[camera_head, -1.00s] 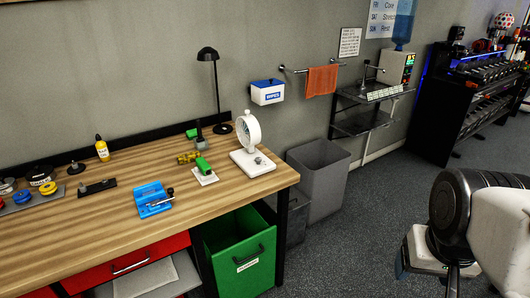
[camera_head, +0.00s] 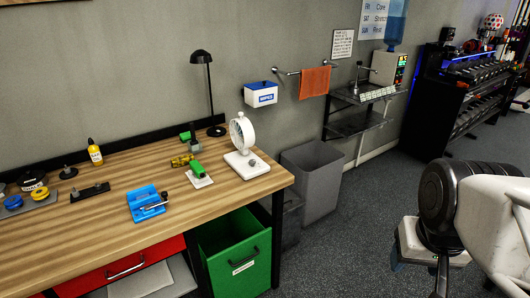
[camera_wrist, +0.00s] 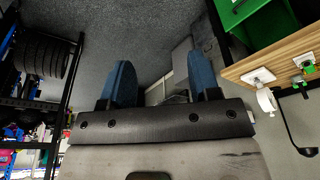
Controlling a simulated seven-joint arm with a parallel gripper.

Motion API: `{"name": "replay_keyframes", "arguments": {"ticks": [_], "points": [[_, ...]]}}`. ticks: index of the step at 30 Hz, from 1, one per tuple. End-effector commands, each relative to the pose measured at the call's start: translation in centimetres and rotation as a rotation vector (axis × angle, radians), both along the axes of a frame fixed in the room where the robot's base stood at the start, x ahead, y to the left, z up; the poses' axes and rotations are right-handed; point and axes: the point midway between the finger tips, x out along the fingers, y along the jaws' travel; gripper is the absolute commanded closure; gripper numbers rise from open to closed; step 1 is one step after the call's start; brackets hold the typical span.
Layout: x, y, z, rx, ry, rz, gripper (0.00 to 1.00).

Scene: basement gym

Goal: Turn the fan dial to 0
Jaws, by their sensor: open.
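A small white fan (camera_head: 242,135) stands on a white base at the right end of the wooden workbench (camera_head: 110,224). Its grey dial (camera_head: 252,162) sits on top of the base, on the right side; its setting is too small to read. In the wrist view the fan (camera_wrist: 266,100) shows at the right, beyond the gripper. My gripper (camera_wrist: 165,88) is open and empty, with two blue fingers apart above the floor, well away from the fan.
A grey bin (camera_head: 312,182) stands right of the bench. Floor lies clear between bench and arm.

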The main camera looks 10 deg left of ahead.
Motion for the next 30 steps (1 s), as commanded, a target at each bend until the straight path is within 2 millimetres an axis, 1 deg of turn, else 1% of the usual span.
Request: {"name": "replay_keyframes", "arguments": {"ticks": [5,14,23,30], "points": [[3.0,0.6,0.9,-0.006,-0.001,0.001,0.44],[10.8,2.8,2.7,-0.017,-0.017,-0.003,0.44],[19.0,6.2,3.4,-0.024,-0.035,-0.005,0.44],[25.4,9.6,3.1,-0.028,-0.05,-0.006,0.44]]}}
